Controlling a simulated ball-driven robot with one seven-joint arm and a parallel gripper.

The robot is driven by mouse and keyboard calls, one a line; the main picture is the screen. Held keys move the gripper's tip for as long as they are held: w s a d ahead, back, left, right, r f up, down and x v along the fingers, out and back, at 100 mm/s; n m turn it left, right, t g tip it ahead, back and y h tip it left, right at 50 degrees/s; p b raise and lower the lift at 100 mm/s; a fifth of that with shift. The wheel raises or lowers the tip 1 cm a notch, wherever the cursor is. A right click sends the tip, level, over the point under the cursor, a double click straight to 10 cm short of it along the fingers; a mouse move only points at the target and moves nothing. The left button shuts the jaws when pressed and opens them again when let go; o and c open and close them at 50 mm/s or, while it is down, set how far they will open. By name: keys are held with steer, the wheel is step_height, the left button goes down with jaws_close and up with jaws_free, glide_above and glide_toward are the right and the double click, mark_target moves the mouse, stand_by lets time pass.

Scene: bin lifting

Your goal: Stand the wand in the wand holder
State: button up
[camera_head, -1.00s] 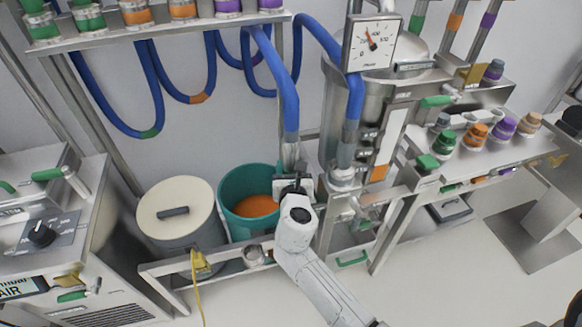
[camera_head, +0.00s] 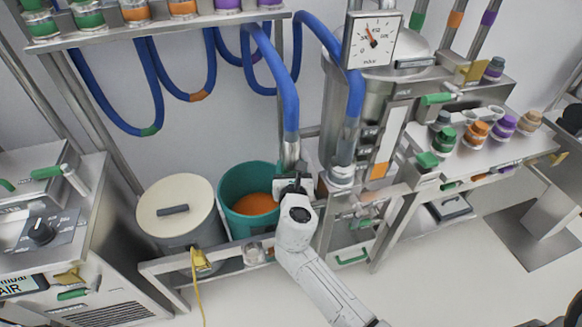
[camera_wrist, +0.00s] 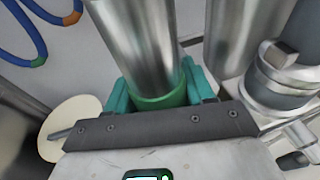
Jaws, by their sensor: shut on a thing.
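The wand (camera_head: 291,152) is a steel tube hanging below a blue hose, close to upright. It fills the upper middle of the wrist view (camera_wrist: 140,45), with a green ring around its lower part. My gripper (camera_head: 293,186) is shut on it near this ring, with teal finger pads on both sides. The wand's lower end is hidden behind my gripper. A small round metal cup (camera_head: 254,253) on the low front rail may be the wand holder; I cannot tell for certain. It lies below and left of my gripper, apart from the wand.
A teal bin (camera_head: 228,187) with orange contents stands just left of my gripper, beside a lidded cream drum (camera_head: 177,205). A steel tank (camera_head: 343,120) with a gauge (camera_head: 372,40) and a second blue hose stands close on the right. Open floor lies in front.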

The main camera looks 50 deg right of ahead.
steer(key=shift+f+b, duration=1.9)
steer(key=shift+f, duration=0.7)
steer(key=shift+f+b, duration=1.9)
steer(key=shift+f, duration=0.15)
steer(key=shift+f+b, duration=1.8)
steer(key=shift+f, duration=0.45)
steer(key=o, duration=1.3)
steer(key=shift+f, duration=0.15)
steer(key=shift+o, duration=0.2)
steer(key=shift+s, duration=0.1)
steer(key=v, duration=1)
steer(key=shift+s+a, duration=0.15)
steer(key=shift+a, duration=0.1)
